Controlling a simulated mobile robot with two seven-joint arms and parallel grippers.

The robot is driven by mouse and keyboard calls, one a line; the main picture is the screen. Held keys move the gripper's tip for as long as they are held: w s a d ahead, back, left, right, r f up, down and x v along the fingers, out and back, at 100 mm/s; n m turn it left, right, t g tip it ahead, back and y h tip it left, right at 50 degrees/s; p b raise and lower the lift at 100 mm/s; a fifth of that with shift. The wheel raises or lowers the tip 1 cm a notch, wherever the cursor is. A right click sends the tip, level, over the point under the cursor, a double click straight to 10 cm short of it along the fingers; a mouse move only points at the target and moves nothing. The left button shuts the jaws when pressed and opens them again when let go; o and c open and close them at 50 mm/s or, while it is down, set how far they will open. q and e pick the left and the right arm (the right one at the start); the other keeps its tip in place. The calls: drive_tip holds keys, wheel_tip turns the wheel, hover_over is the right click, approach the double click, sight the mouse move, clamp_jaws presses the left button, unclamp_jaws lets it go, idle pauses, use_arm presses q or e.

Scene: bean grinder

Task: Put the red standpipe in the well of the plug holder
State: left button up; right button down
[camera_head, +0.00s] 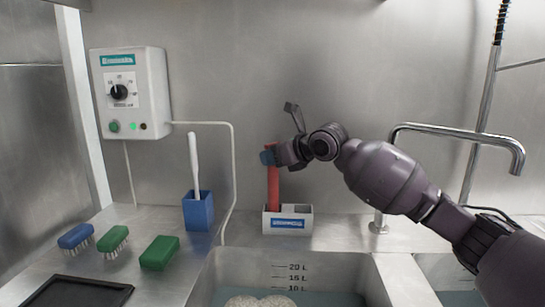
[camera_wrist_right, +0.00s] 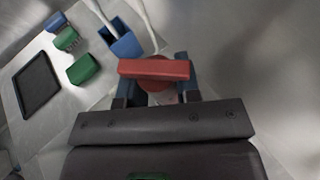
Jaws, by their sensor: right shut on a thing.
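The red standpipe (camera_head: 273,190) stands close to upright against the back wall in the head view. My right gripper (camera_head: 270,157) is shut on its upper part. In the right wrist view the standpipe's red top (camera_wrist_right: 155,69) shows between and above the blue-tipped fingers (camera_wrist_right: 160,92). The plug holder (camera_head: 288,223) is a small white box with a blue label on the counter behind the sink. The pipe's lower end meets the left part of the holder's top; whether it is inside the well or just behind the front wall I cannot tell. My left gripper is not in view.
A blue cup (camera_head: 197,211) with a white-handled brush stands left of the holder. Blue and green brushes, a green block (camera_head: 160,252) and a black tray (camera_head: 78,292) lie further left. The filled sink (camera_head: 230,262) is in front; a faucet (camera_head: 450,133) stands right.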

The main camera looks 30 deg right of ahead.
drive_tip(key=c, duration=0.8)
unclamp_jaws()
drive_tip(key=p+v, duration=0.3)
drive_tip(key=v, duration=0.9)
drive_tip(key=shift+r, duration=0.1)
